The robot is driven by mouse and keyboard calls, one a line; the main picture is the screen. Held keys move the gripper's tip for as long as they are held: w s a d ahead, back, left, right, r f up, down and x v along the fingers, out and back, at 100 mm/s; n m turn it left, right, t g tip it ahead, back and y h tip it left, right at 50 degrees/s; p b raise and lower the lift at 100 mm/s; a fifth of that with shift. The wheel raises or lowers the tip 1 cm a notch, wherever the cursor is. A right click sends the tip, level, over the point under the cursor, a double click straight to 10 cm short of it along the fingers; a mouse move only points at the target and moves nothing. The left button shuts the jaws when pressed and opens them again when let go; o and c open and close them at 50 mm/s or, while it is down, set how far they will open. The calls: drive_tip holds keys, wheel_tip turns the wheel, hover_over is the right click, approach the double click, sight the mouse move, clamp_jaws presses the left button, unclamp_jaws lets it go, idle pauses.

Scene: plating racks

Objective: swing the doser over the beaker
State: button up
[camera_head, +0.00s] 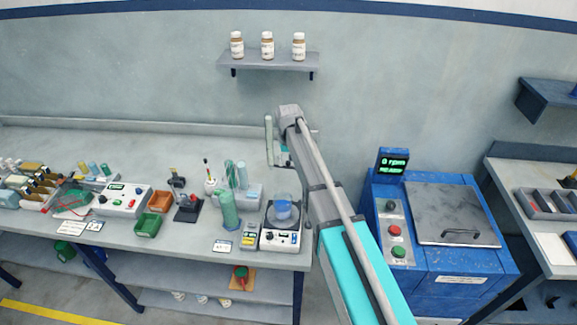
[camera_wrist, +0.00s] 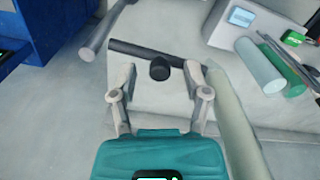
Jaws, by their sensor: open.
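The blue beaker (camera_head: 282,209) stands on a white balance-like device (camera_head: 280,238) at the bench's right end. My gripper (camera_head: 284,158) is raised above and behind the beaker, partly hidden by my own arm. In the wrist view my gripper (camera_wrist: 158,78) is open. A black knob (camera_wrist: 160,68) on a dark bar (camera_wrist: 135,49) lies between its fingertips; I cannot tell whether they touch it. The bar looks like the doser's arm. A pale green upright cylinder (camera_head: 269,138) beside my gripper seems part of the doser; it also shows in the wrist view (camera_wrist: 236,125). The beaker is not visible there.
A dark green cylinder (camera_head: 228,210) stands left of the beaker, with tubes behind it. A wall shelf (camera_head: 268,62) with bottles is above. A blue machine (camera_head: 440,250) with a lid stands right of my arm. The bench front (camera_head: 185,240) has free room.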

drive_tip(key=shift+f, duration=0.35)
clamp_jaws()
idle(0.3)
